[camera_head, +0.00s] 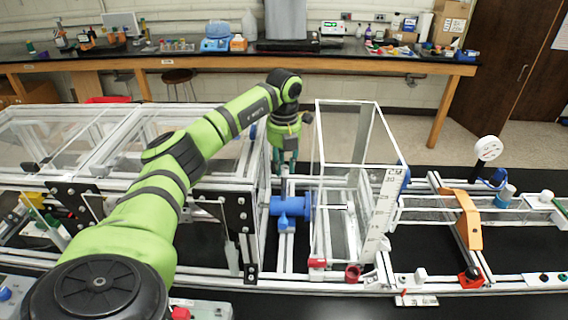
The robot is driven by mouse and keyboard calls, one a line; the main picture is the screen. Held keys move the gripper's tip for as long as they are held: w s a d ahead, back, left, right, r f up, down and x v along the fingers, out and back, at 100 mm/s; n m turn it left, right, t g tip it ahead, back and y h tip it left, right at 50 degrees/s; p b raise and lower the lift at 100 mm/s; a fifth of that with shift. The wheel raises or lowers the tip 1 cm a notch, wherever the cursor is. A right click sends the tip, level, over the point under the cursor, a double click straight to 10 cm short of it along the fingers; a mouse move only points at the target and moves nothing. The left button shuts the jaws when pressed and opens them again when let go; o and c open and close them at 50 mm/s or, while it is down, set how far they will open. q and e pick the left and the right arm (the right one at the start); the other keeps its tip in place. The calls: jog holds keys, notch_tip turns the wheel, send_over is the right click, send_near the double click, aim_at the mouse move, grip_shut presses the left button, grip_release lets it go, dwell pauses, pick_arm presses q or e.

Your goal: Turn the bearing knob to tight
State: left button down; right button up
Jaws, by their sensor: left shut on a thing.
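My left arm reaches in from the left, and its gripper (284,168) points down behind the blue bearing block. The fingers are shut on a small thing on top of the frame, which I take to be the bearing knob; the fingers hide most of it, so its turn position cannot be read. The blue cylindrical bearing block (290,206) sits on the white extrusion frame (279,250), in front of and below the fingertips. My right gripper is not in view.
A clear-walled tank (345,150) with a printed scale stands just right of the gripper. Clear-panelled enclosures (60,135) stand to the left. An orange bracket (467,220) and a white round gauge (489,148) are on the right. A cluttered bench (400,66) runs along the back.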

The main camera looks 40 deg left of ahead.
aim_at(284, 167)
pick_arm(q)
jog(key=shift+f, duration=0.1)
jog(key=c, duration=1)
grip_release()
notch_tip(284, 167, up, 12)
